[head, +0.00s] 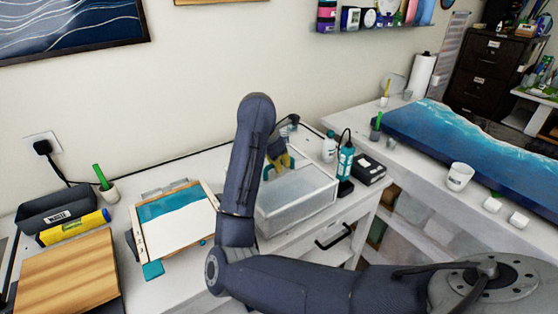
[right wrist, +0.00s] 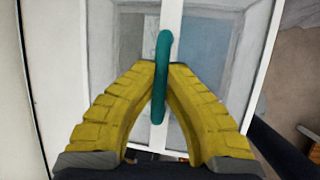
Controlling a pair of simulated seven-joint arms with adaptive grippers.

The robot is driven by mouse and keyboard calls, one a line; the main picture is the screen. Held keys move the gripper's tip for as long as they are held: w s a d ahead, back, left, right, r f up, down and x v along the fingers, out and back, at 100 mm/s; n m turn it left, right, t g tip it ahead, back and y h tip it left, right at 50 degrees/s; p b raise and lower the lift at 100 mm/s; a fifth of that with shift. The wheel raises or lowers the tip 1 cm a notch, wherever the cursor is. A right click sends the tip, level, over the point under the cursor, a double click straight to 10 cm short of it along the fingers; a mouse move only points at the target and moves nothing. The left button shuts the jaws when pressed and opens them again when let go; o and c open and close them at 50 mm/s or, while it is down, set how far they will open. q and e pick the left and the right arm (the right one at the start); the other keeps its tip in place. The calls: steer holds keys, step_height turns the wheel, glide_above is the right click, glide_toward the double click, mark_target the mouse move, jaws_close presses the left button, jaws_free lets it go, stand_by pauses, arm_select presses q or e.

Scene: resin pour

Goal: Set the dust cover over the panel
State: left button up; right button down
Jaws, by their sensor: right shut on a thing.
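The dust cover (head: 300,196) is a clear box with white edges and a teal handle on top. It is at the middle of the bench, right of the panel (head: 175,222), and I cannot tell whether it touches the bench. The panel is white and teal, in a wooden frame, lying flat and uncovered. My right gripper (head: 280,161) has yellow fingers and is shut on the cover's handle. In the right wrist view the teal handle (right wrist: 161,75) stands between the fingertips, above the cover's white bar. My arm hides part of the cover's left side. My left gripper is not in view.
Left of the panel are a wooden board (head: 68,273), a yellow level (head: 73,227) and a dark waste bin (head: 58,206). Right of the cover stand a teal bottle (head: 346,162), a white bottle (head: 329,147) and a black box (head: 368,169). A wave-painted panel (head: 470,150) lies on the right-hand bench.

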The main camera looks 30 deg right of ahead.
steer(key=shift+f, duration=0.25)
stand_by(0.6)
steer(key=c, duration=1.5)
jaws_free()
steer(key=shift+o, duration=0.2)
